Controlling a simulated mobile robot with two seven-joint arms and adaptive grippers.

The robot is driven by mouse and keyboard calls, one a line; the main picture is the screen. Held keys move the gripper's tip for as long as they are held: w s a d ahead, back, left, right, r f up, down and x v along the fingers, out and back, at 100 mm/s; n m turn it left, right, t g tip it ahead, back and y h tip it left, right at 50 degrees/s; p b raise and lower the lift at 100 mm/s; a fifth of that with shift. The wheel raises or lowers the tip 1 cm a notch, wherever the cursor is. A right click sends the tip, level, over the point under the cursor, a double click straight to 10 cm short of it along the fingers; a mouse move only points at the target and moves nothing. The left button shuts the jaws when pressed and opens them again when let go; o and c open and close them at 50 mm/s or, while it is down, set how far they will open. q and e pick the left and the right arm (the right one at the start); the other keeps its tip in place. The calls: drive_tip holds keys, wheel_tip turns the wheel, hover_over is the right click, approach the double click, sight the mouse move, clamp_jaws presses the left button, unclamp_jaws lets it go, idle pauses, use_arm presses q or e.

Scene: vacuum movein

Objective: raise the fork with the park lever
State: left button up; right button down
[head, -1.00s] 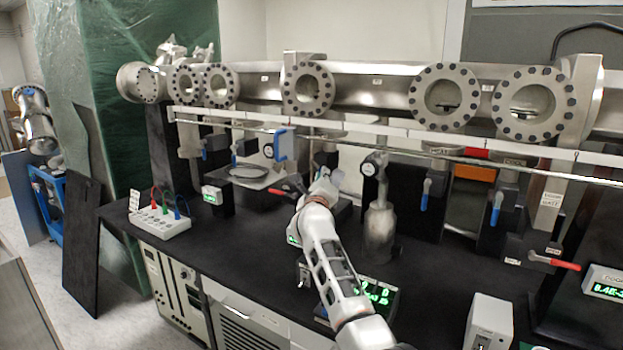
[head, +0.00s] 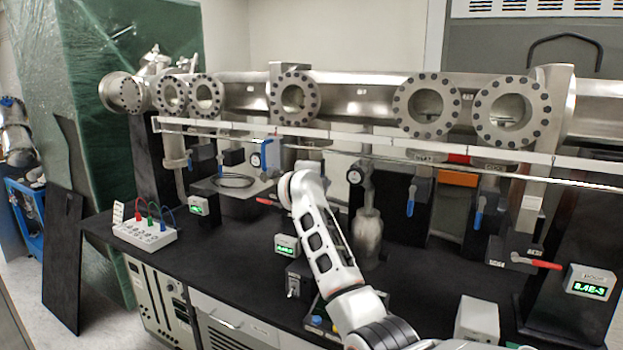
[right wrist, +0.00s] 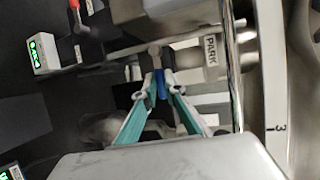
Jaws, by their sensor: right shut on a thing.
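My right gripper (right wrist: 158,92) has teal fingers and is shut on the blue handle of the park lever (right wrist: 160,78) in the right wrist view. The PARK label (right wrist: 211,50) is on the pale part just to the right of the lever. In the head view my right arm reaches in from the lower right to below the steel tube. There the arm hides its gripper and the lever. I cannot make out the fork behind the round ports (head: 428,106). My left gripper is not in view.
A steel rail (head: 340,137) runs across the front of the tube. Other blue-handled levers (head: 411,199) hang to the right. A bottle-shaped metal part (head: 367,238) stands beside my arm. A socket box (head: 146,230) and lit displays sit on the black bench, which has bare room at the left.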

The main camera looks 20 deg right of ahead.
drive_tip(key=shift+d+r+n, duration=0.1)
drive_tip(key=shift+r+n, duration=0.2)
drive_tip(key=shift+r, duration=0.05)
drive_tip(key=shift+r, duration=0.25)
drive_tip(key=c, duration=2.1)
unclamp_jaws()
drive_tip(key=shift+f, duration=0.15)
drive_tip(key=v, duration=1.2)
drive_tip(key=shift+w, duration=0.1)
